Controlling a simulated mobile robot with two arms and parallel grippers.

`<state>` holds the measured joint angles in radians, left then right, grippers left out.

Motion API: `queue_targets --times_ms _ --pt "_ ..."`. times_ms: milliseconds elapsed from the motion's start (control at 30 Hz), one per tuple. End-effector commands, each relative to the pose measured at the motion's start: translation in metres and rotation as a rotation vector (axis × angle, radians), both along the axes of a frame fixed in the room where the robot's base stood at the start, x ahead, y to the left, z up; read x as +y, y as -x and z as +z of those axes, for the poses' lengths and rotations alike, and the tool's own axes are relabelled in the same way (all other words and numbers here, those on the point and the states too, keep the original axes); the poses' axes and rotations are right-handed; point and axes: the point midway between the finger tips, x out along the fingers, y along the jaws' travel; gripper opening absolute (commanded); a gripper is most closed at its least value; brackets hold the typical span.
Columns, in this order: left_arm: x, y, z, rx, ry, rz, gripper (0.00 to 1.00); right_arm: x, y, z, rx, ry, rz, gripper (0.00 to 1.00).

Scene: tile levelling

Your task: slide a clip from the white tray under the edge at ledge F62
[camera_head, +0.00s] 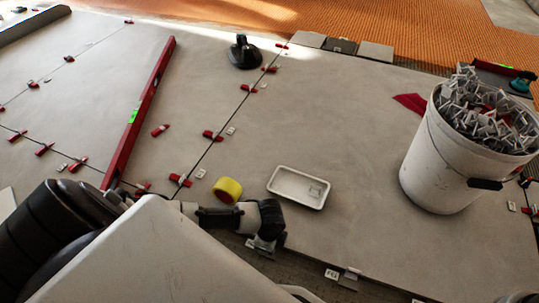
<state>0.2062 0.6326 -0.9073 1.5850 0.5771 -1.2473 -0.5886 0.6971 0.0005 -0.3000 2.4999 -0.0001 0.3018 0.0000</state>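The white tray (272,184) lies on the large grey tile, right of centre. One small pale clip (316,190) shows inside it, near its right end. My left gripper (264,244) is below the tray, over the tile's near edge. A small greyish piece shows at its fingertips, but I cannot tell whether it is gripped. A small white label (331,274) sits along the near edge, right of the gripper; its print is too small to read surely. A pale clip (349,278) stands at the edge beside that label. My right gripper is not in view.
A white bucket (436,165) heaped with clips stands at the right. A yellow roll (228,189) lies left of the tray. A long red level (141,110), several red wedges and a black suction cup (243,52) lie on the tiles. The tile above the tray is clear.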

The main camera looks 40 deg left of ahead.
Motion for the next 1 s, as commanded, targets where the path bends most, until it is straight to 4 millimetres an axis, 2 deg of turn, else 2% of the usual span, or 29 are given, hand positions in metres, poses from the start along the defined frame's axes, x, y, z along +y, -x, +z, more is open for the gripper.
queue_targets --times_ms 1000 --pt "0.0001 -0.0027 -0.0042 -0.001 0.000 -0.001 0.00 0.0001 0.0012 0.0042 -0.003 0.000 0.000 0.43"
